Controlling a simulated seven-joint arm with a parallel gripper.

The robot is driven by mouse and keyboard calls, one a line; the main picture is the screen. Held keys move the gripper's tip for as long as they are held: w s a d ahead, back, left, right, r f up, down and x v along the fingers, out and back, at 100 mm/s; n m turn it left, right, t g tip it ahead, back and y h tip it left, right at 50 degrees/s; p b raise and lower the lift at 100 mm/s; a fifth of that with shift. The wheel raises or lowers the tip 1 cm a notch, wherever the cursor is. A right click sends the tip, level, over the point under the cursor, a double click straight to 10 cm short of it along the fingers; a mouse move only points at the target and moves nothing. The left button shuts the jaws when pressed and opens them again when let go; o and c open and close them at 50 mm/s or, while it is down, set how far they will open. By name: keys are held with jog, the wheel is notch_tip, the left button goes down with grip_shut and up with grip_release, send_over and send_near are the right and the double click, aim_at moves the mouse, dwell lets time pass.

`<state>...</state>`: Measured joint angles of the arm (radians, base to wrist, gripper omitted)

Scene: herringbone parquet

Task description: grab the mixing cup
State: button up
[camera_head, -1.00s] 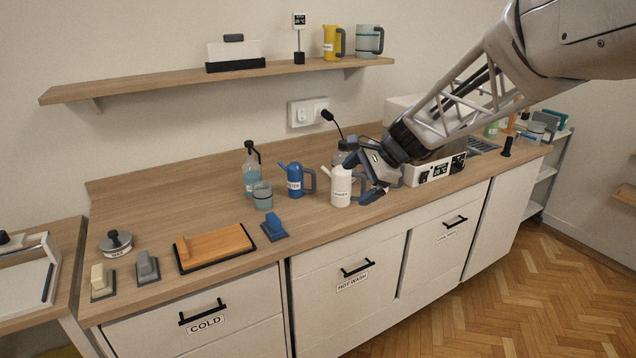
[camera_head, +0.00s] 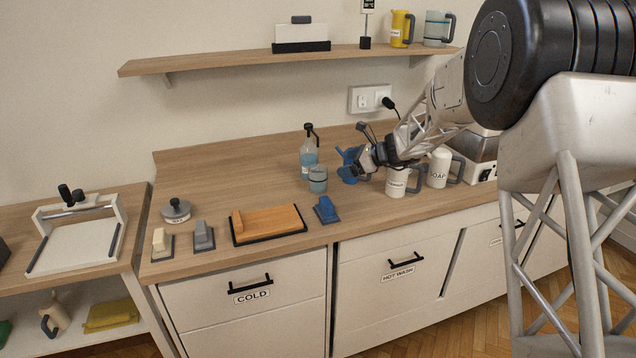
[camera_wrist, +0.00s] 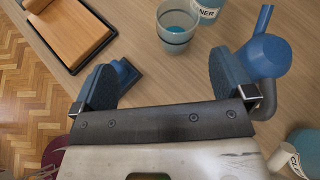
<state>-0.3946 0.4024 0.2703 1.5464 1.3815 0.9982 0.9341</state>
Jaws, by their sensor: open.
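The likely mixing cup is a small clear grey-blue cup (camera_head: 318,180) with blue liquid in it. It stands upright on the wooden counter, in front of the spray bottle (camera_head: 308,155). In the wrist view the cup (camera_wrist: 177,24) is at the top, ahead of and between my fingers. My gripper (camera_head: 352,167) is open and empty, to the right of the cup and apart from it. In the wrist view my gripper (camera_wrist: 160,80) shows its two blue-grey fingers spread wide. My gripper partly hides the blue watering can (camera_head: 347,156) in the head view.
The blue can (camera_wrist: 264,56) is close to my right finger. A white labelled jug (camera_head: 397,184) and another white jug (camera_head: 440,168) stand to the right. A blue block (camera_head: 326,210) and an orange board (camera_head: 268,222) lie at the front left.

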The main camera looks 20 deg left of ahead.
jog(key=m+y, duration=0.1)
jog(key=m, duration=0.1)
send_near(310, 170)
jog(key=shift+w+d, duration=0.15)
jog(key=shift+d, duration=0.3)
jog(key=shift+a, duration=0.15)
jog(key=shift+x, duration=1.15)
jog(key=shift+a+f, duration=0.1)
jog(key=shift+x, duration=2.45)
jog(key=shift+c, duration=0.5)
